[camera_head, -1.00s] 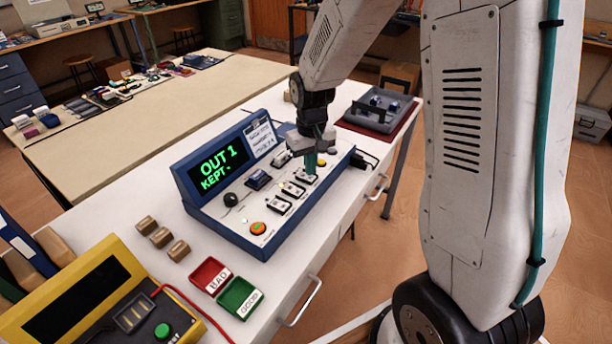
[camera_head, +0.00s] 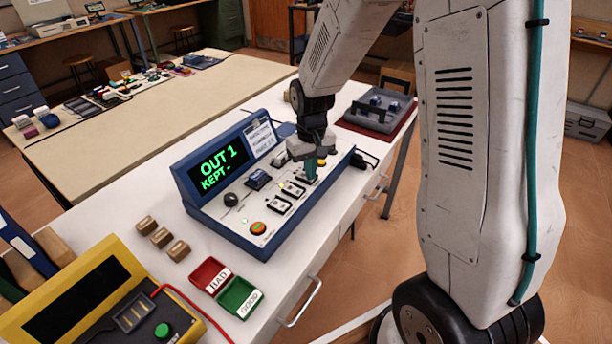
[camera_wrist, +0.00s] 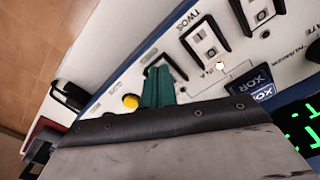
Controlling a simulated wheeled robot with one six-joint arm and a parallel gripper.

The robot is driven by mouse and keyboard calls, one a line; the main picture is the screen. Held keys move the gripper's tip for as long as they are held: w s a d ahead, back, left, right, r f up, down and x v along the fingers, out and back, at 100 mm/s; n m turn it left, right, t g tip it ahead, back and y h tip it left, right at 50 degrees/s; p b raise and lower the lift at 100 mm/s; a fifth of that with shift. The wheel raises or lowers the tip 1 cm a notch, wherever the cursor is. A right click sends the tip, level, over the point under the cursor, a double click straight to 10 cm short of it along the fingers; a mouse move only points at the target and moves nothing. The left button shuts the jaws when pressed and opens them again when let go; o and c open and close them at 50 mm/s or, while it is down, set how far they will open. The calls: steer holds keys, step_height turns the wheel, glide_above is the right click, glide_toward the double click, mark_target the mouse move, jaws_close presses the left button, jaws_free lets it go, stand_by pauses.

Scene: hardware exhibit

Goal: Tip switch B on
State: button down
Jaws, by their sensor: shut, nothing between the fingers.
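A blue console (camera_head: 262,248) with a sloping white panel stands on the white bench in the head view. Its screen (camera_head: 218,168) reads "OUT 1" and "KEPT -". A row of switches runs along its front: a near switch (camera_head: 279,205), a middle switch (camera_head: 293,188), and a far one mostly hidden by my fingers. I cannot read which is marked B. My gripper (camera_head: 311,180) is shut and empty, pointing down at the far switch. In the wrist view its teal fingers (camera_wrist: 159,88) overlap that switch's dark frame (camera_wrist: 158,62); I cannot tell whether they touch.
A yellow button (camera_wrist: 130,101) sits close beside my fingers. A plugged-in XOR block (camera_wrist: 252,92) and a black knob (camera_head: 231,199) are on the panel. Red (camera_head: 210,270) and green (camera_head: 240,297) trays and several wooden blocks stand nearer. A grey tray (camera_head: 378,108) stands beyond the console.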

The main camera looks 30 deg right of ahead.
step_height(320, 180, up, 7)
stand_by(0.8)
stand_by(0.4)
steer(key=s+a+r, duration=0.1)
steer(key=s+r, duration=0.3)
steer(key=s, duration=0.5)
steer(key=s+a+r, duration=0.1)
steer(key=s+r, duration=0.4)
steer(key=s, duration=0.4)
steer(key=s+r+t, duration=0.1)
steer(key=s+r, duration=0.3)
steer(key=s, duration=0.5)
steer(key=shift+a+r, duration=0.3)
steer(key=shift+a, duration=0.1)
